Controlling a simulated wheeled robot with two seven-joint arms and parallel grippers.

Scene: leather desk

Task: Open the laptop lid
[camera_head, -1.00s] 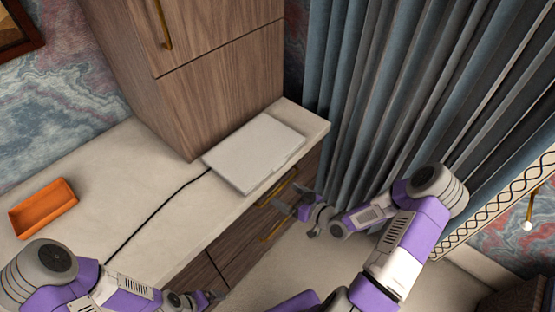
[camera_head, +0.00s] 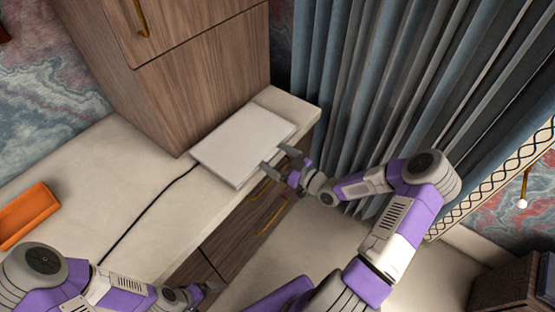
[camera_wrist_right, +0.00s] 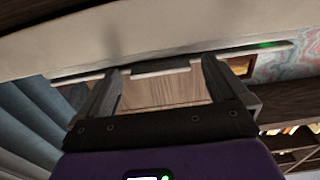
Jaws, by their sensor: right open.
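The laptop (camera_head: 240,142) is a flat, pale slab lying shut on the desk, against the wooden cabinet. My right gripper (camera_head: 275,160) is open and empty, its two fingertips at the laptop's front right edge; I cannot tell whether they touch it. In the right wrist view, the open fingers (camera_wrist_right: 160,70) lie across a thin, pale laptop edge (camera_wrist_right: 233,51) with a small green light near one end. My left gripper (camera_head: 202,293) is low in the head view, away from the laptop; its jaws are too small to read.
A black cable (camera_head: 148,212) runs from the laptop across the pale desktop (camera_head: 110,170). An orange tray (camera_head: 27,215) sits at the left. The tall wooden cabinet (camera_head: 195,75) stands behind the laptop, and grey-blue curtains (camera_head: 390,80) hang to the right. Drawers with brass handles (camera_head: 270,217) are below.

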